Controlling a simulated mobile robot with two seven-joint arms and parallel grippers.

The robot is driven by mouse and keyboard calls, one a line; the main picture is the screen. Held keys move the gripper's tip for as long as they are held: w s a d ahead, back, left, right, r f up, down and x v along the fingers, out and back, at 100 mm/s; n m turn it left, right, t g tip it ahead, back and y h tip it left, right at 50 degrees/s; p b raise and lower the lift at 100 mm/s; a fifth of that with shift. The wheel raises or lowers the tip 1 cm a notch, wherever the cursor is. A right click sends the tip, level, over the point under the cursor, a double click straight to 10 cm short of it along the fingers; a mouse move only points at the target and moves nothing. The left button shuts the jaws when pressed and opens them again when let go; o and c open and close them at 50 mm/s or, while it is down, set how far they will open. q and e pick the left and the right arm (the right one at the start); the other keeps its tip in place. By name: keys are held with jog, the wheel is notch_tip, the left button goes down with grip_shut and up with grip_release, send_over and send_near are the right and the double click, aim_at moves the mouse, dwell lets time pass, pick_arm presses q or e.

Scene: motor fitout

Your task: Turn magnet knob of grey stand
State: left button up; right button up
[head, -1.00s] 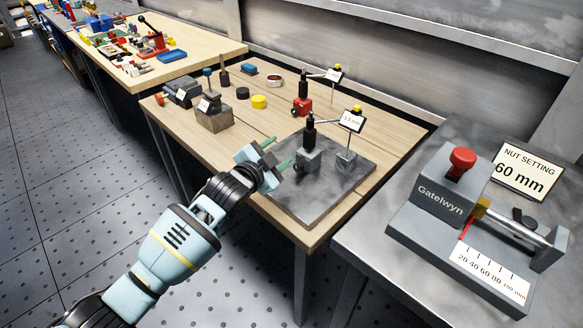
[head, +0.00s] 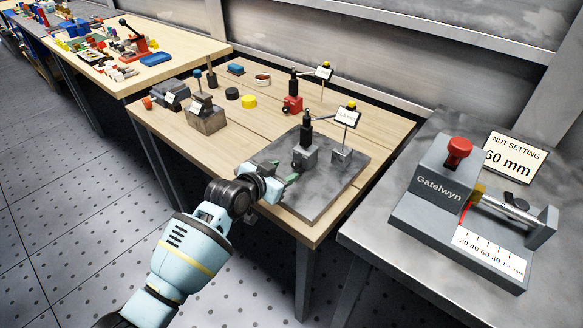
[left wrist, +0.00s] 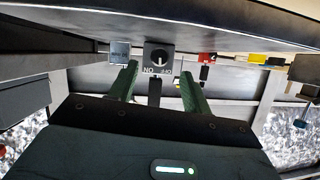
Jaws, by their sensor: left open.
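The grey stand (head: 305,157) has a cubic grey base and a black post, and stands on a dark metal plate (head: 318,204). Its base shows in the left wrist view (left wrist: 150,49), upside down, with a round dark knob (left wrist: 159,61) and a white mark on its front face. Lettering beside the knob is only partly readable. My left gripper (head: 283,172) is open and empty, low over the plate in front of the base. In the left wrist view its two green fingers (left wrist: 159,73) appear on either side of the knob; contact cannot be told.
A red stand (head: 293,104) is behind the grey one. A small grey block (head: 341,155) with a sign post (head: 347,114) stands to its right. Black and yellow discs (head: 249,102) and a block with a clamp (head: 206,119) lie farther left. The Gatelwyn device (head: 437,187) is on the right bench.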

aim_at(295, 166)
pick_arm(q)
jog(key=shift+b+x, duration=0.55)
jog(key=shift+x, duration=2.05)
